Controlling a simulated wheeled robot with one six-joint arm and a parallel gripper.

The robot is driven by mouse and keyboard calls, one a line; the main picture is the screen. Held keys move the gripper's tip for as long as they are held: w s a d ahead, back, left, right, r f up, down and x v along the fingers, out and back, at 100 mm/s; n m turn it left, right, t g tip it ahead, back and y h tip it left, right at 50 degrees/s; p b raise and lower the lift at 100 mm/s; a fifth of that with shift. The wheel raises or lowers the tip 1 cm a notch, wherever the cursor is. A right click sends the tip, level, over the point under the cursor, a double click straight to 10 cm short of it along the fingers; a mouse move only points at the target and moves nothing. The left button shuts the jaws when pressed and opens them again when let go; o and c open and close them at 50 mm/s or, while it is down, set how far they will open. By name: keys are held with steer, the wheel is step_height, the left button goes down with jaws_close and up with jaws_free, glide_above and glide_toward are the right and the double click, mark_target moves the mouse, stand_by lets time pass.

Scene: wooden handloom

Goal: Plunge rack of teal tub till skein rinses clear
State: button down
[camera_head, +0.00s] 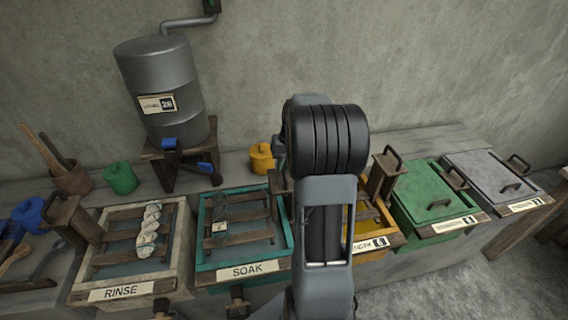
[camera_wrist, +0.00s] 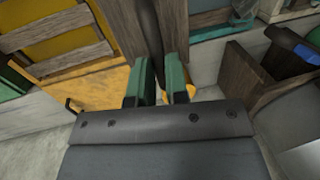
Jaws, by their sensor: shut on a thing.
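The teal tub (camera_head: 290,232) marked SOAK stands near the centre in the head view; its corner shows in the wrist view (camera_wrist: 222,29). Its slatted wooden rack (camera_head: 240,216) sits over dark water. A dark strip with a small pale tag (camera_head: 219,228) lies on the rack's left side; I cannot tell if it is a skein. A pale twisted skein (camera_head: 149,230) lies on the rack of the neighbouring RINSE tub (camera_head: 180,262). My gripper (camera_wrist: 160,88) is shut on a dark upright handle (camera_wrist: 155,55) between wooden posts, beside the teal tub. My arm hides it in the head view.
A yellow tub (camera_head: 372,256) is right of the teal tub, then lidded green (camera_head: 428,187) and grey (camera_head: 482,170) tubs. A metal tank (camera_head: 165,80) with blue taps stands behind. A yellow pot (camera_head: 262,158) sits on the back ledge.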

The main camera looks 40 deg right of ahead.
step_height(320, 180, down, 18)
steer(key=b, duration=1.1)
steer(key=shift+f, duration=0.25)
steer(key=shift+s, duration=0.1)
steer(key=c, duration=1.3)
jaws_free()
steer(key=shift+f, duration=0.1)
steer(key=shift+c, duration=0.2)
steer(key=shift+o, duration=1.1)
steer(key=r, duration=0.4)
steer(key=d+r, duration=0.1)
steer(key=r, duration=0.4)
steer(key=s+d+r, duration=0.1)
steer(key=r, duration=0.3)
steer(key=shift+d+r+p, duration=0.25)
steer(key=shift+r+p, duration=0.15)
